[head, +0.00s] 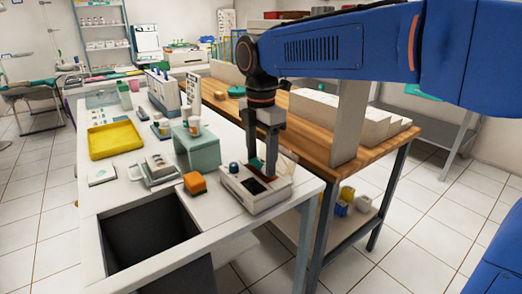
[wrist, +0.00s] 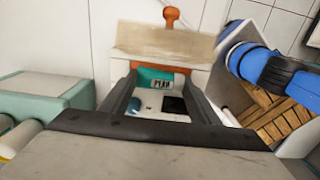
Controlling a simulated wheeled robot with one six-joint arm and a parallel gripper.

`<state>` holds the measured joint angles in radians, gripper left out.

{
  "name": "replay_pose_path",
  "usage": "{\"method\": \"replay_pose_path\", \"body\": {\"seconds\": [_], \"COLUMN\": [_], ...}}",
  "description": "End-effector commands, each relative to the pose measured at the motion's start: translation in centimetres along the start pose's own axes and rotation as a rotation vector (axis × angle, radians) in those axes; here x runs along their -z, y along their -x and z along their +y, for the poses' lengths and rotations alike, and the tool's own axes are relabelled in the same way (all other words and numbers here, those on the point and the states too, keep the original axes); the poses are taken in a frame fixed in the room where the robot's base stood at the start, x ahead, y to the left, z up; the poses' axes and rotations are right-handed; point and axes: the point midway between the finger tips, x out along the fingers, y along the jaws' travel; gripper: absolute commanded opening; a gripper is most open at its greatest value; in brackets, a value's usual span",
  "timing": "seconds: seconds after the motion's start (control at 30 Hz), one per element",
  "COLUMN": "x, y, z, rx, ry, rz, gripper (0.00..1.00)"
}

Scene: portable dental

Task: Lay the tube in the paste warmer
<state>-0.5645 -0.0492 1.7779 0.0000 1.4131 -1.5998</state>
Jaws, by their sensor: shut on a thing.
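The paste warmer (head: 250,198) is a small white box at the near right corner of the white bench, with a blue knob and a dark reddish recess on top. Its lid stands raised at the back, beige in the wrist view (wrist: 165,40). My gripper (head: 267,170) points down over the recess. It is shut on the tube (wrist: 155,76), a teal piece with a printed label, lying crosswise between the fingers. In the head view only a bit of the tube (head: 256,163) shows beside the fingers. I cannot tell whether it touches the recess floor.
An orange block (head: 194,183) sits left of the warmer. A dark opening (head: 150,235) cuts the bench's near side. A wooden table (head: 310,130) adjoins at right.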

Motion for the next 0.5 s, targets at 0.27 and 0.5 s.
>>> {"method": "replay_pose_path", "body": {"seconds": [0.27,0.5], "x": [0.0,0.0], "y": [-0.62,-0.62], "z": [0.0,0.0], "rx": [0.0,0.0], "ry": [0.0,0.0], "rz": [0.0,0.0], "gripper": [0.34,0.65]}}
